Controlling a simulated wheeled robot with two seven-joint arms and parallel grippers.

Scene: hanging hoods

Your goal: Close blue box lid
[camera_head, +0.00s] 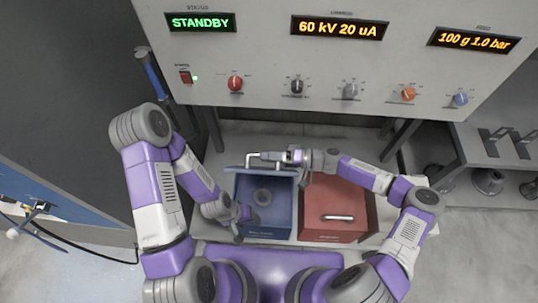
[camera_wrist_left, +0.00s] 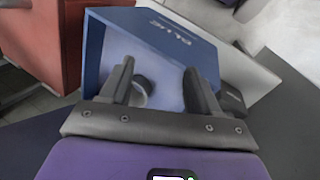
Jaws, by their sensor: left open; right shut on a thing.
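The blue box (camera_head: 280,222) stands open in the head view, with a grey ring-shaped object (camera_head: 262,196) inside. Its lid (camera_head: 240,170) is raised at the back edge, seen nearly edge-on, with a metal handle (camera_head: 254,161) on it. My right gripper (camera_head: 284,157) is shut on the lid handle. My left gripper (camera_head: 243,214) is open and low at the box's left front corner. In the left wrist view the open fingers of my left gripper (camera_wrist_left: 160,85) show in front of the blue box (camera_wrist_left: 190,42), and the ring (camera_wrist_left: 142,86) shows between them.
A red box (camera_head: 360,222), closed and with a metal handle, stands directly right of the blue box. A large control panel (camera_head: 320,75) with displays and knobs overhangs the back. Metal legs (camera_head: 398,138) stand behind the boxes. A shelf with grey parts (camera_head: 487,181) is at right.

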